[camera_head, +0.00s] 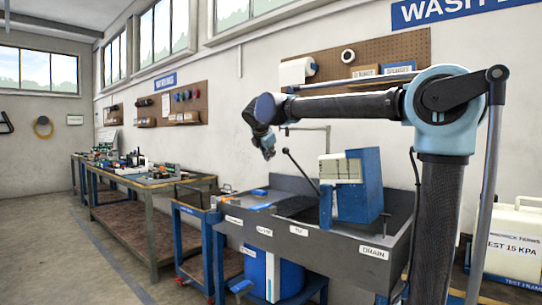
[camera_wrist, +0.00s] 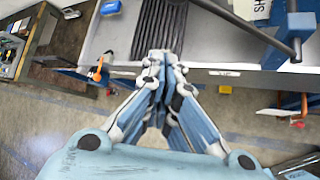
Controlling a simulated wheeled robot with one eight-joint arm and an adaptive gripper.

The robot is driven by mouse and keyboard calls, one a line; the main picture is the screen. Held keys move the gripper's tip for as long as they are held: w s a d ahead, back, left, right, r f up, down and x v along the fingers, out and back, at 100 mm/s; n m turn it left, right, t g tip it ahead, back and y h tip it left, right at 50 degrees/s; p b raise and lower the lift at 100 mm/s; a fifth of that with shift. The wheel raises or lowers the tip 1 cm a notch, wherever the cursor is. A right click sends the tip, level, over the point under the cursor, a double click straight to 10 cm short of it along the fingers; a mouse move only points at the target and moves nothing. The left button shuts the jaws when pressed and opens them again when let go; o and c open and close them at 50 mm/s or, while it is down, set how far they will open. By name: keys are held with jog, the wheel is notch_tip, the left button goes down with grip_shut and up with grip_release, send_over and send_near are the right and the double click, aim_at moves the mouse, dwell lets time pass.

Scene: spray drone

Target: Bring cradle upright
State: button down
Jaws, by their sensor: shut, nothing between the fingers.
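The cradle (camera_head: 366,203) is a blue block-shaped frame on the grey wash bench (camera_head: 262,226) in the head view. It leans to one side, and a cream ribbed part (camera_head: 341,169) shows on its left face. A dark lever with a round knob (camera_head: 286,152) slants up to the left from beside it. My gripper (camera_head: 267,154) hangs above the bench, left of the knob, apart from the cradle. In the wrist view my gripper (camera_wrist: 158,62) is shut and empty, over the bench's ribbed drain area. Blue parts and a dark bar (camera_wrist: 252,32) show at the upper right there.
Labels such as DRAIN (camera_head: 374,252) line the bench front. A blue barrel (camera_head: 270,276) stands beneath. A cluttered workbench (camera_head: 150,185) stands to the left. A white tank (camera_head: 512,245) stands at the right. A pegboard (camera_head: 365,60) hangs on the wall behind. The floor at left is clear.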

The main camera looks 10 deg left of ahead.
jog(key=w+d+f, duration=0.1)
jog(key=w+d, duration=0.1)
jog(key=w, duration=0.4)
jog(key=shift+d+f, duration=0.15)
jog(key=shift+d, duration=0.25)
jog(key=shift+w, duration=0.1)
